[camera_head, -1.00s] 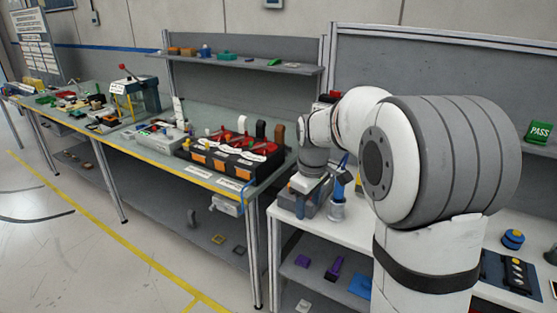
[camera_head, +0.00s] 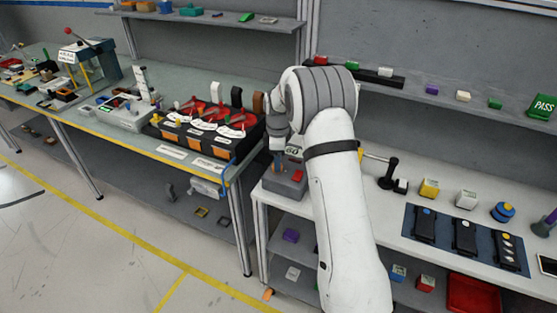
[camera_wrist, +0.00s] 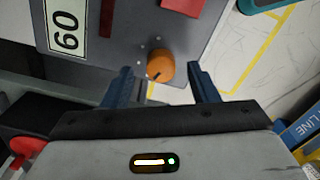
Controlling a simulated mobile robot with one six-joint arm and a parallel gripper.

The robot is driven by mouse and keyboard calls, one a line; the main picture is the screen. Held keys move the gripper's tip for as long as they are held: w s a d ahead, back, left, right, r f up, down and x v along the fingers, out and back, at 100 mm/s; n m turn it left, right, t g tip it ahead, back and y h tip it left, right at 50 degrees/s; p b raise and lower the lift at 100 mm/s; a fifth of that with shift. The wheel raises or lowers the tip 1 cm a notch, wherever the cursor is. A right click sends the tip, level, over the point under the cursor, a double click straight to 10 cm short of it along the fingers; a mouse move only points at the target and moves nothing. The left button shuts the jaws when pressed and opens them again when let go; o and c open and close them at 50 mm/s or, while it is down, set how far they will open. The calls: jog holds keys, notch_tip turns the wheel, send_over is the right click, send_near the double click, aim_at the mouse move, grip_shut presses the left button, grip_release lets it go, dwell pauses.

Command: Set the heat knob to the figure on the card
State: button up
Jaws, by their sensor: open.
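The dashboard module is a grey box (camera_head: 283,187) on the white bench, partly hidden by my arm; it also shows in the wrist view (camera_wrist: 112,62). Its orange round knob (camera_wrist: 161,63) has a dark pointer mark at the lower left in the picture, with small pale dots around it. A pale card (camera_wrist: 67,28) on the box, turned sideways in the wrist view, reads 60. My gripper (camera_wrist: 162,77) is open, one dark blue finger on each side of the knob with visible gaps. I cannot tell how far the fingertips are from the panel.
A red block (camera_wrist: 183,6) and a dark red strip (camera_wrist: 108,22) are on the panel near the knob. In the head view, an orange-and-black bin rack (camera_head: 205,135) stands left of the module, and a black stand (camera_head: 390,175) stands right of my arm.

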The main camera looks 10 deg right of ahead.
jog(key=shift+a+f, duration=0.15)
jog(key=shift+f, duration=0.9)
jog(key=shift+c, duration=0.2)
